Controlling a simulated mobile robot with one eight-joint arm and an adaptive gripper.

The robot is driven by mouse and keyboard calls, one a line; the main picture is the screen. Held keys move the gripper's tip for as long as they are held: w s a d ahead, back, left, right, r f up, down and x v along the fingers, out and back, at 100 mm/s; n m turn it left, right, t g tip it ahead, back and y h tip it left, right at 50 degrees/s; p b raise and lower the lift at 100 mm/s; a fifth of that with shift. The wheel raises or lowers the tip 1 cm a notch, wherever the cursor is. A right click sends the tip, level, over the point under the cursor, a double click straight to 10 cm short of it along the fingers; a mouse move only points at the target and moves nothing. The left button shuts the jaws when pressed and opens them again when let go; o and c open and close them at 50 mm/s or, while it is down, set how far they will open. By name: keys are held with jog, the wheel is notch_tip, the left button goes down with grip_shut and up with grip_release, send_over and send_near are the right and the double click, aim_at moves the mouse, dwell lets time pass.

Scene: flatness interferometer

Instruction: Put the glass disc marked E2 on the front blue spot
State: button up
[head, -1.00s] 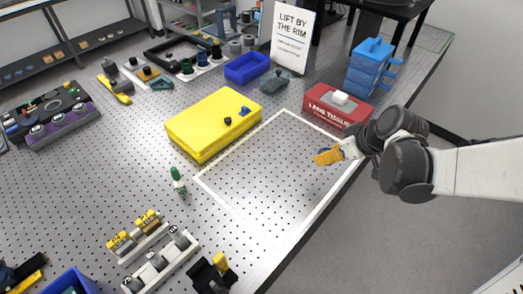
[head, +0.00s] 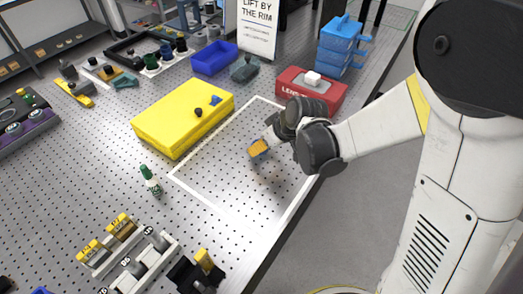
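My gripper (head: 258,148) has orange-yellow fingers and is over the white-outlined area (head: 203,200) on the perforated table, right of the yellow block. A small bit of blue shows beside its fingertips; I cannot tell whether it is a spot or part of the gripper. Whether the fingers are open or hold anything is too small to see. No disc marked E2 can be made out. Labelled round pieces sit in a rack with yellow tags (head: 110,242) and a pale rack (head: 140,268) at the front left, their marks unreadable. No front blue spot can be told clearly.
The outlined area looks mostly clear.

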jog(key=shift+f, duration=0.85)
jog(key=shift+f, duration=0.1)
jog(key=o, duration=1.1)
